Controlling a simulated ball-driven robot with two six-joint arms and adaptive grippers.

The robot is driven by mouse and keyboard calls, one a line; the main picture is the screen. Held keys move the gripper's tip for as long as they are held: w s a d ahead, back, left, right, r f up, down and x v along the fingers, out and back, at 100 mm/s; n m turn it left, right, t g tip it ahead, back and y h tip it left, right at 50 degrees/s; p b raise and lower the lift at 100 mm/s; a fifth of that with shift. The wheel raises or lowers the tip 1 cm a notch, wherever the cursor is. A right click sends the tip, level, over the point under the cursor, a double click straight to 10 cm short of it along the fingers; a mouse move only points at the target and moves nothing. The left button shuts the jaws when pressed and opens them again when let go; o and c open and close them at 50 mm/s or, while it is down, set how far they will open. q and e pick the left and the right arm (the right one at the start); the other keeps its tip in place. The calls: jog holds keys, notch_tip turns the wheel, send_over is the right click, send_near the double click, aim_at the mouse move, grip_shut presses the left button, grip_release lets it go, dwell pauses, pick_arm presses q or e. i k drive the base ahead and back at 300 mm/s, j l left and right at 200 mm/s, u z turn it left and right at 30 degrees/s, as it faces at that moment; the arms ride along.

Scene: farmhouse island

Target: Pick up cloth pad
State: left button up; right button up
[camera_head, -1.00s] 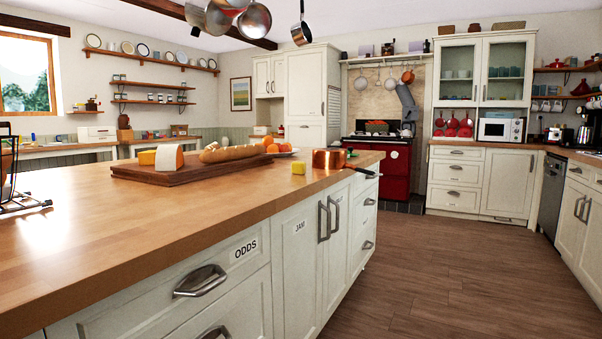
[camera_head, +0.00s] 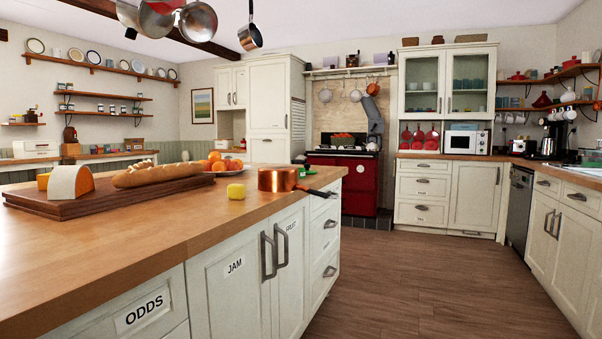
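I cannot clearly make out a cloth pad. A small yellow block (camera_head: 236,191) stands on the wooden island top (camera_head: 120,245), left of a copper pan (camera_head: 277,180); I cannot tell whether it is cloth. A small green thing (camera_head: 309,172) shows behind the pan's handle, too small to identify. Neither of my grippers is in view.
A wooden board (camera_head: 75,207) on the island carries a baguette (camera_head: 158,175) and a cheese wedge (camera_head: 70,182). Oranges (camera_head: 215,163) lie behind. Pans hang overhead. Open wooden floor (camera_head: 420,285) lies right of the island, before the red stove (camera_head: 343,184).

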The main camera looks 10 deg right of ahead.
aim_at(235, 191)
jog(key=i+l, duration=0.8)
jog(key=i, duration=0.2)
